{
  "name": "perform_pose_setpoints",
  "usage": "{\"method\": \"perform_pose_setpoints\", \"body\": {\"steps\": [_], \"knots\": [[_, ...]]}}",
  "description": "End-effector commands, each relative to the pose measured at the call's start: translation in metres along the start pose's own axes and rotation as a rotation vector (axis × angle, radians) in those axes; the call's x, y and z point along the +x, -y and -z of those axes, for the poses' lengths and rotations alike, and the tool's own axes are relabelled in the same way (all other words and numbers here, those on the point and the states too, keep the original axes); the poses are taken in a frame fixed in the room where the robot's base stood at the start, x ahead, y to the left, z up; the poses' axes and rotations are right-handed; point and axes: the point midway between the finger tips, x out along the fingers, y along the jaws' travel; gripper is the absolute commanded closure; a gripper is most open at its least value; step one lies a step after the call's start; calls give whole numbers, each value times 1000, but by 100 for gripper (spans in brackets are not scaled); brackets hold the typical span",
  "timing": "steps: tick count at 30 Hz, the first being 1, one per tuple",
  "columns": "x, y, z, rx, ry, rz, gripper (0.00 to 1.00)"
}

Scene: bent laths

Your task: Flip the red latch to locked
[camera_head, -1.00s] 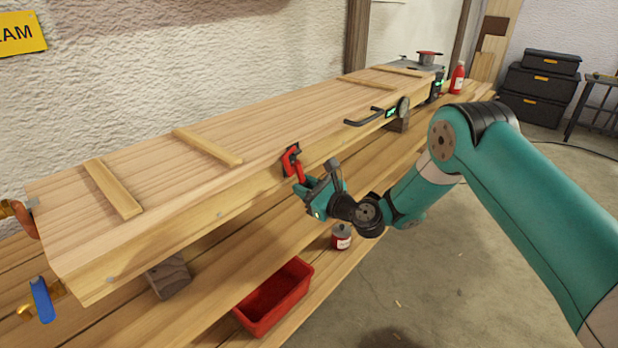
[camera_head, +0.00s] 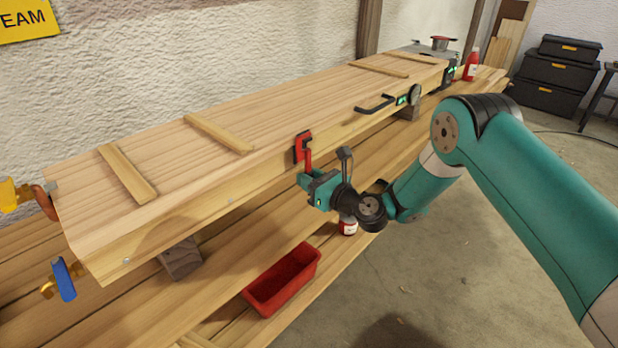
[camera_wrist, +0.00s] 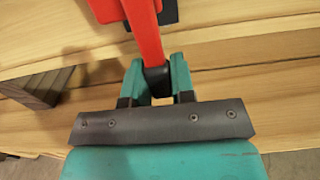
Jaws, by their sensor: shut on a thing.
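The red latch (camera_head: 301,146) is mounted on the front face of the long wooden box, near its top edge. Its red lever (camera_head: 308,161) hangs nearly straight down from it. My gripper (camera_head: 305,179) is shut on the lever's lower end, below the latch body. In the wrist view the red lever (camera_wrist: 144,32) runs down from the top, and its dark end sits between the two teal fingers of my gripper (camera_wrist: 157,80). No locked marking can be made out.
A black handle (camera_head: 374,105) and a round gauge (camera_head: 414,95) are on the box front further right. A red bin (camera_head: 283,281) stands on the lower shelf, with a small red-and-white can (camera_head: 348,226) behind my wrist.

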Motion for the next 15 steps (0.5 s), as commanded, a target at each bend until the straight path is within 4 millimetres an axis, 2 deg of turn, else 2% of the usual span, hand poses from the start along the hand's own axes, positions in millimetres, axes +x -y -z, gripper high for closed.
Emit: {"method": "perform_pose_setpoints", "body": {"steps": [2,3,6,15], "knots": [[-1,-1,2,9,-4,-1,100],[-1,-1,2,9,-4,-1,72],[-1,-1,2,8,-4,-1,51],[-2,0,1,4,-2,-1,51]]}}
